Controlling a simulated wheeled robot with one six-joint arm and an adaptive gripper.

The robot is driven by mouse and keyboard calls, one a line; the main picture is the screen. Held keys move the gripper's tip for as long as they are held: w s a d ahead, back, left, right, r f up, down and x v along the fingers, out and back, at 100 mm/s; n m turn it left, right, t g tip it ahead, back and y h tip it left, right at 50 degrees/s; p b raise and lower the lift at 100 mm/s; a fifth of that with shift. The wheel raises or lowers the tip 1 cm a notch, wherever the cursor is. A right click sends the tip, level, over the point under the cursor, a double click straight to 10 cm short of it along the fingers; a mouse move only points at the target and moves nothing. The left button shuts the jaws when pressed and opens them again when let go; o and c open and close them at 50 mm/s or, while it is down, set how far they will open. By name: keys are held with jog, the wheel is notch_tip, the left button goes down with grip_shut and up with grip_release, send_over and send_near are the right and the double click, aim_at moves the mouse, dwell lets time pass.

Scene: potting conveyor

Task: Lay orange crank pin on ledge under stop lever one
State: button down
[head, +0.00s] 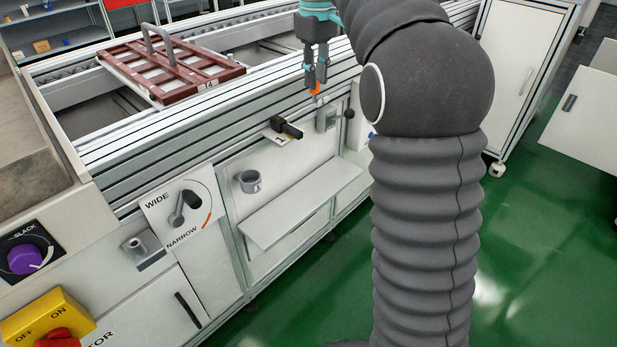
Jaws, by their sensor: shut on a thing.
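My gripper (316,82) points down at the top middle of the head view and is shut on the orange crank pin (316,91). Only a small orange part of the pin shows between and below the fingertips; the rest is hidden. Stop lever one (289,128) is a black lever on the conveyor's side, with a label marked 1 behind it. It is below and left of my gripper. The ledge (300,204) is a pale flat shelf on the front panel, below the lever. Its visible top is bare. The pin is well above the ledge.
A grey cup-shaped holder (249,182) sits left of the ledge. A WIDE/NARROW dial (183,211), a purple knob (22,259) and a yellow switch box (48,318) are further left. A brown slatted tray (172,72) rests on the conveyor.

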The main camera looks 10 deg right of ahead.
notch_tip(320, 180, down, 26)
jog(key=b, duration=0.5)
jog(key=shift+f, duration=0.25)
jog(key=shift+s+f, duration=0.1)
jog(key=c, duration=1)
grip_release()
jog(key=shift+c, duration=0.2)
notch_tip(320, 180, up, 12)
jog(key=p, duration=0.2)
